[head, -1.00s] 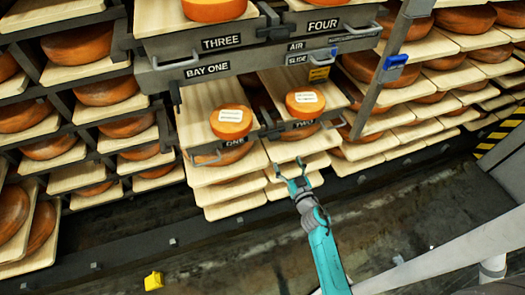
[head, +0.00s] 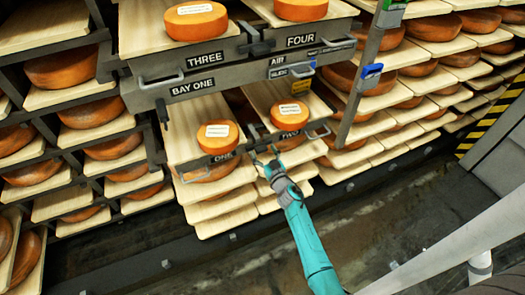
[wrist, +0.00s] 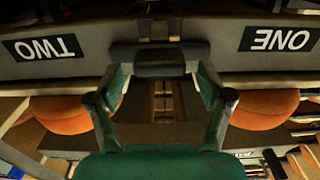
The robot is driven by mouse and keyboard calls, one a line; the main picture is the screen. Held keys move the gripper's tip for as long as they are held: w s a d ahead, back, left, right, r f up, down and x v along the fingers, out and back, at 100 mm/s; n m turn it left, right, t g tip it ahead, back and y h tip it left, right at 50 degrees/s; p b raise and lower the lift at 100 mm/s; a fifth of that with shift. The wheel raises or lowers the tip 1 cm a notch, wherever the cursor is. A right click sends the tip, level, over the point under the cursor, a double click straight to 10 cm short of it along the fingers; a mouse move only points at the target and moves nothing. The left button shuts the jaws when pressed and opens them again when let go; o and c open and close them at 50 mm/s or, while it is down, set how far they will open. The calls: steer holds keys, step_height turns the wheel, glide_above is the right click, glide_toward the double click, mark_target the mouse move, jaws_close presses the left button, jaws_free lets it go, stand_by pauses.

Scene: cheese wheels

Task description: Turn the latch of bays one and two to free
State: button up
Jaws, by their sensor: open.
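In the head view, the tray labelled ONE (head: 188,120) and the tray labelled TWO (head: 265,98) are pulled forward under the upper drawers, each with an orange cheese wheel, (head: 217,138) and (head: 289,115). My gripper (head: 264,153) is at the front gap between them. The block sits between the upside-down labels TWO (wrist: 44,47) and ONE (wrist: 279,39). I cannot tell whether the fingers touch it, or which way it is turned.
Drawers THREE (head: 205,60) and FOUR (head: 300,41) overhang the trays, with a BAY ONE sign (head: 192,88). A grey post carries a blue clip (head: 370,76). Cheese shelves stand on both sides. The floor (head: 400,205) at front right is clear.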

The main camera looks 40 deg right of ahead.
steer(key=shift+w+d, duration=0.15)
steer(key=shift+w, duration=0.4)
steer(key=c, duration=1.2)
steer(key=shift+o, duration=0.2)
